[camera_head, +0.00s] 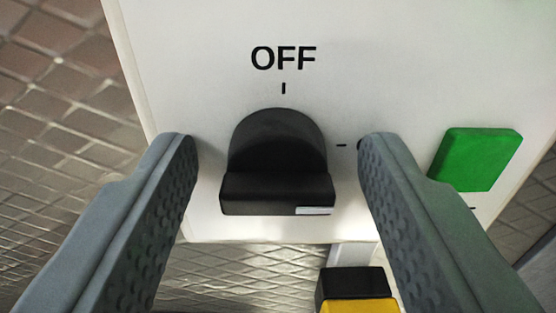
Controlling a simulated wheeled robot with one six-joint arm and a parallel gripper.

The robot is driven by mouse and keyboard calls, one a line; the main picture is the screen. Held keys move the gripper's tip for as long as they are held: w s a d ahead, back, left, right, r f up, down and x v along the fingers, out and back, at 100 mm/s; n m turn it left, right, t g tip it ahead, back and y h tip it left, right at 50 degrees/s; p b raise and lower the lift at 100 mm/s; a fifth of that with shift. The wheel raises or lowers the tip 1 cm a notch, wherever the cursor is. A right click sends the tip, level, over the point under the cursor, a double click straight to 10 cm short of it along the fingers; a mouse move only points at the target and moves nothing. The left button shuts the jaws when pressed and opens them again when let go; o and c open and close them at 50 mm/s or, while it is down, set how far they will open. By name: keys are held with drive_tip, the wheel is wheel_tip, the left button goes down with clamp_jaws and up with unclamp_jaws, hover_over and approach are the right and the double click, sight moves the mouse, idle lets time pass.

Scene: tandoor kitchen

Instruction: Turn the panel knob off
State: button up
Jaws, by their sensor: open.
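The black panel knob (277,150) sits on a white panel (200,60) below the printed word OFF (283,58). Its raised grip bar lies sideways across the picture, with a white mark at its lower right end, on the side away from OFF. A short tick stands under OFF and another to the right of the knob. My gripper (277,145) is open, with one grey finger left of the knob and one right of it. A gap shows on both sides, and neither finger appears to touch it.
A green square button (475,159) is on the panel, just right of my right finger. A black and yellow object (355,290) shows below the panel at the bottom. Tiled surface (60,120) fills the left background.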

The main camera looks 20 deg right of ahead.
drive_tip(key=c, duration=1)
drive_tip(key=shift+o, duration=0.2)
drive_tip(key=n, duration=0.4)
drive_tip(key=shift+a+n, duration=0.1)
drive_tip(key=shift+n, duration=0.3)
drive_tip(key=n, duration=0.4)
drive_tip(key=shift+w+f+n, duration=0.1)
drive_tip(key=shift+n, duration=0.2)
drive_tip(key=n, duration=0.4)
drive_tip(key=shift+a+f+n, duration=0.1)
drive_tip(key=shift+n, duration=2.1)
drive_tip(key=shift+f, duration=0.1)
